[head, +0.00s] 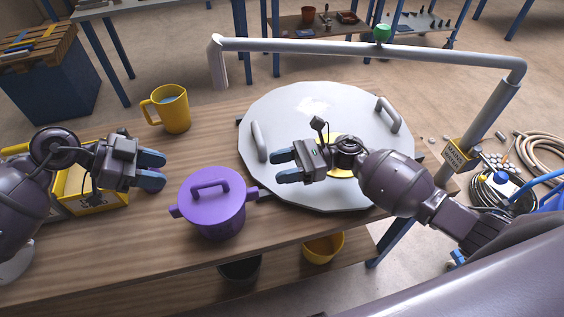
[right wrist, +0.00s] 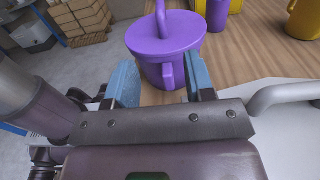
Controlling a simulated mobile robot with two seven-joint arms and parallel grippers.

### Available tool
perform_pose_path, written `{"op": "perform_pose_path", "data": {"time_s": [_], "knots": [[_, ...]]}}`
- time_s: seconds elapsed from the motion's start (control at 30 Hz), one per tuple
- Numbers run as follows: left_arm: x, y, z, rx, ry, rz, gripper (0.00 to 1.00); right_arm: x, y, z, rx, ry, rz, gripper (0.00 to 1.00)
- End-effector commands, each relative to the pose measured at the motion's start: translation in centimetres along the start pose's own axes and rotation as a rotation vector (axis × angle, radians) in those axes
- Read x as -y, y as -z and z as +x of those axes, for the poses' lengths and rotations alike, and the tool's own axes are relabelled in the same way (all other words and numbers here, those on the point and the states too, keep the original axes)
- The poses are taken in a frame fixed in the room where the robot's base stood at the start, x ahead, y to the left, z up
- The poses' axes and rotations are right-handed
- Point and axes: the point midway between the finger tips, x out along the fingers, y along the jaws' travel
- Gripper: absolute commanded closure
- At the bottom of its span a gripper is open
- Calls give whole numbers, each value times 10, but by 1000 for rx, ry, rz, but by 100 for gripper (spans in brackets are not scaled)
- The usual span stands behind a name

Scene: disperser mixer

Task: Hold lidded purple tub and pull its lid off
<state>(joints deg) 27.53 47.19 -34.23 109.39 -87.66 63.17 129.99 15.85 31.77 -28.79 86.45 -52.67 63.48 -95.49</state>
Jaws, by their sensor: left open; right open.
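The purple tub (head: 213,217) stands upright on the wooden table in the head view, with its purple lid (head: 229,184) on and the lid's bar handle on top. Stub handles stick out at its sides. My left gripper (head: 152,171) is open and empty, to the left of the tub and apart from it. My right gripper (head: 284,166) is open and empty, to the right of the tub over the grey round plate. In the right wrist view, the tub (right wrist: 168,76) and its lid (right wrist: 163,36) show beyond and between the open fingers (right wrist: 160,85).
The large grey plate (head: 315,105) with two handles lies to the right, under a grey pipe frame (head: 370,47). A yellow mug (head: 170,110) stands behind the tub. A yellow box (head: 100,200) is at the left. Bare table surrounds the tub's front.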

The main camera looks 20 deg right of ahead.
Motion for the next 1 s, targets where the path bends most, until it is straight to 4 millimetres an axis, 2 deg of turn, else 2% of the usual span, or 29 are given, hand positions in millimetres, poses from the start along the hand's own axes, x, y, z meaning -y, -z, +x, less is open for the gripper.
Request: {"op": "perform_pose_path", "data": {"time_s": [0.43, 0.7, 1.0], "knots": [[0, 0, 0, 0, 0, 0, 57, 0, 70, 1, 2, 3, 6, 51], [0, 0, 0, 0, 0, 0, 57, -1, 68, 45, 4, 1, 4, 51], [0, 0, 0, 0, 0, 0, 57, 0, 68, 72, 2, 3, 4, 51]]}}
